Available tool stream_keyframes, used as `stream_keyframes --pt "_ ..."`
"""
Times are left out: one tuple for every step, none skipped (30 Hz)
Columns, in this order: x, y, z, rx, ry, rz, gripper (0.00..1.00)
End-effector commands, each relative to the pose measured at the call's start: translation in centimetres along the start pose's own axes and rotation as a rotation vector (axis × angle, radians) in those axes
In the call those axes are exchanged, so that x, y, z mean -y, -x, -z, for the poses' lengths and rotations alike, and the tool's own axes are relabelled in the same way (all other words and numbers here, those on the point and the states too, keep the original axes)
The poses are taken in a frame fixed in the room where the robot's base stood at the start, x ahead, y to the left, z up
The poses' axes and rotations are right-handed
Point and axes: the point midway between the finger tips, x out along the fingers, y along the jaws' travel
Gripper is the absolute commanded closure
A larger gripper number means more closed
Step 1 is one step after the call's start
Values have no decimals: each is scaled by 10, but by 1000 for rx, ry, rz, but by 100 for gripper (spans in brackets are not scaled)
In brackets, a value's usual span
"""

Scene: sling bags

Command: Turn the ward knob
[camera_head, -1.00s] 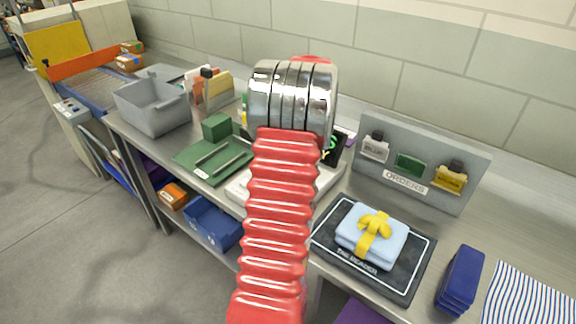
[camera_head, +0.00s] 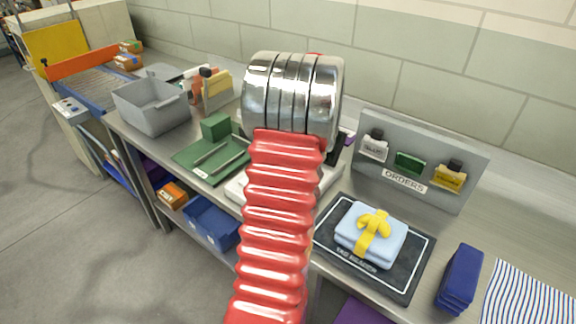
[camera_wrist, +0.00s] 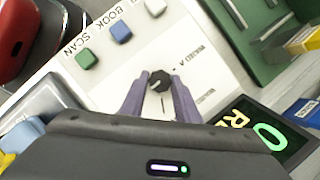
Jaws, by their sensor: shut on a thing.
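The ward knob (camera_wrist: 160,80) is a small black round knob with a light mark, on a white panel (camera_wrist: 103,92) in the wrist view. My gripper (camera_wrist: 158,85) has its two purple-grey fingers closed on either side of the knob, shut on it. Small lettering lies beside the knob, too small to read surely. In the head view my red and chrome arm hides the knob and gripper; part of the white panel (camera_head: 238,188) shows beside it.
Green, blue and white buttons (camera_wrist: 121,32) line the panel near the knob. A dark display (camera_wrist: 268,138) with lit characters lies close by. A folded blue cloth with yellow bow (camera_head: 371,234) rests on a black reader pad (camera_head: 400,278). A grey bin (camera_head: 152,110) stands left.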

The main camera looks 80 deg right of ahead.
Motion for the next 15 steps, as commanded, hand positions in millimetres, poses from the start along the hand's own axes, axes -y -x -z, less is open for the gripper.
stream_keyframes --pt "1 2 3 -5 -1 4 94" --pt "1 2 3 -5 -1 4 94" --pt "1 2 3 -5 -1 4 70" --pt "1 2 3 -5 -1 4 68" --pt "0 1 2 -5 -1 3 66" --pt "0 1 2 -4 -1 3 63" --pt "0 1 2 -4 0 2 61" --pt "0 1 2 -3 0 2 59" --pt "0 1 2 -3 0 2 56" --pt "0 1 1 -3 0 1 54" --pt "0 1 1 -2 0 1 53" --pt "0 0 1 -2 0 1 53" --pt "0 0 1 -2 0 1 53" --pt "0 0 1 -2 1 0 53" --pt "0 0 1 -1 1 0 53"
